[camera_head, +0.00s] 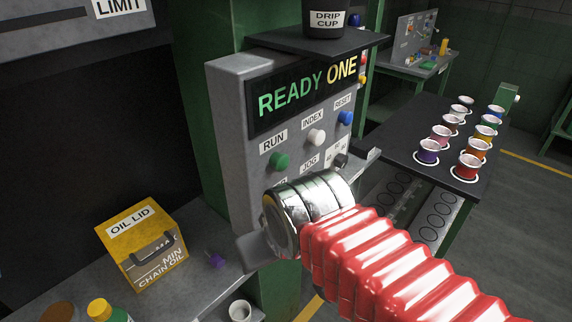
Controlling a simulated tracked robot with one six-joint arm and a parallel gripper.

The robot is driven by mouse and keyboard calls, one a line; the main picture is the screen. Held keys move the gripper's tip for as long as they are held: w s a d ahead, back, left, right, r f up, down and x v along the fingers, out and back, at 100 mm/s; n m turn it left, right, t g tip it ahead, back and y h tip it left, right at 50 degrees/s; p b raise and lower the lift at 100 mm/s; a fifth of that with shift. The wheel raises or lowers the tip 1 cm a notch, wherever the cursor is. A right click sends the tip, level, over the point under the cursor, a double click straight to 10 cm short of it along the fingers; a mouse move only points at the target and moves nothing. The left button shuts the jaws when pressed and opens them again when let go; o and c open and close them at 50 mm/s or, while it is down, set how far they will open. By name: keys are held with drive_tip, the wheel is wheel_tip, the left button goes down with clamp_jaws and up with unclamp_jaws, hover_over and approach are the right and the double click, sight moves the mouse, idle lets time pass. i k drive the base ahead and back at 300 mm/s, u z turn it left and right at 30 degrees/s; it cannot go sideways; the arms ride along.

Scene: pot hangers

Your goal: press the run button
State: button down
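The green run button (279,161) sits under a RUN label on the grey control panel (228,135). The panel's display (305,90) reads READY ONE. The button is in plain view, with nothing covering it. My red ribbed arm reaches in from the lower right and ends in a shiny metal cuff. A grey part of my gripper (257,251) shows beyond the cuff, below the run button and apart from it in the picture. The cuff hides most of the gripper, so its opening and anything in it cannot be seen.
A white index button (316,137) and a blue reset button (345,118) lie right of the run button. A dark knob (341,160) is below them. A yellow oil box (142,248) stands at lower left. Several coloured cups stand on a dark table (400,135) at right.

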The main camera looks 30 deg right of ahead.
sight(280, 162)
drive_tip(key=z, duration=0.8)
drive_tip(key=k, duration=1.4)
drive_tip(key=u, duration=0.7)
drive_tip(key=i, duration=1)
drive_tip(key=u, duration=0.1)
